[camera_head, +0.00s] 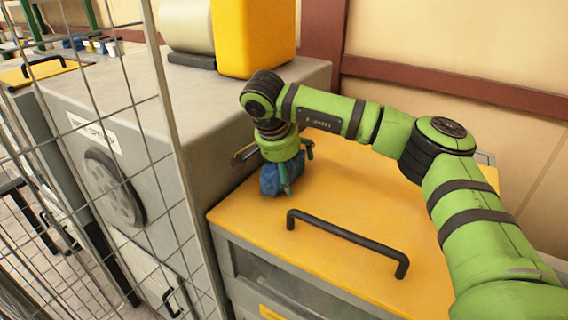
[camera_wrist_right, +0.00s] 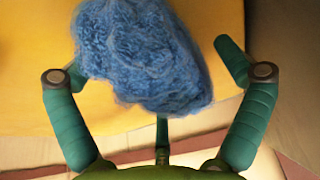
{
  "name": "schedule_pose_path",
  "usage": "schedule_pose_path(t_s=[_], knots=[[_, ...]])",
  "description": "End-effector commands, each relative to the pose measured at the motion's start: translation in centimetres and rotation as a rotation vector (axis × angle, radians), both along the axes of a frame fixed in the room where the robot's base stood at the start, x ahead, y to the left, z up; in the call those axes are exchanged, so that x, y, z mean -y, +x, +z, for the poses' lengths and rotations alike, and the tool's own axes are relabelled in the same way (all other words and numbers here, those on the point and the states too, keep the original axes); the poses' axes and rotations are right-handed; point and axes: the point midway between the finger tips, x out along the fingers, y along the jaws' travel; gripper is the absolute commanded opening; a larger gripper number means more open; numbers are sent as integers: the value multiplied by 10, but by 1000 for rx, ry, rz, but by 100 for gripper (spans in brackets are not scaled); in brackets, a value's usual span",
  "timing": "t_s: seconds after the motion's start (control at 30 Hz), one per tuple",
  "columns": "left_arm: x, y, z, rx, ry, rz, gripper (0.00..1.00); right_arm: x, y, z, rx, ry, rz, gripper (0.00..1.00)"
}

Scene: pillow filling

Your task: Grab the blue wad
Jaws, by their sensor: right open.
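The blue wad (camera_head: 271,180) is a crumpled fibrous lump on the yellow top of a cabinet, near its far left corner. My right gripper (camera_head: 294,170) points down over it, with its fingers beside the wad. In the right wrist view the blue wad (camera_wrist_right: 145,52) fills the upper middle. The open fingers of my right gripper (camera_wrist_right: 155,65) stand on both sides of it. The left finger appears close to or touching the wad, while a gap shows between the wad and the right finger. My left gripper is not in view.
The yellow cabinet top (camera_head: 250,212) has a raised black handle (camera_head: 345,240) near its front. A grey machine (camera_head: 110,90) stands close on the left, with a yellow box (camera_head: 252,38) on top. A wire mesh fence (camera_head: 60,160) crosses the left side. A wall (camera_head: 450,40) is behind.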

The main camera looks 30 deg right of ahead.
Motion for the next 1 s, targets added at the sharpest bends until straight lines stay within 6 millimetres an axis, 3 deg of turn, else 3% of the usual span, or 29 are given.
schedule_pose_path(t_s=[0.13, 0.17, 0.3, 0.77, 1.0], knots=[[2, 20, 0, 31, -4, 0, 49, 0, 0, 0, 1, 0, 0, 100], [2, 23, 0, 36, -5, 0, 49, 0, 0, 0, 1, 0, 0, 96], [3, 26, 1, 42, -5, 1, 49, 0, 0, 0, 0, 0, 0, 42], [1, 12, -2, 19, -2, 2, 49, 0, 0, 0, -2, 0, -1, 41], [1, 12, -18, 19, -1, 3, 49, 0, 1, 21, 5, 1, -1, 41]])
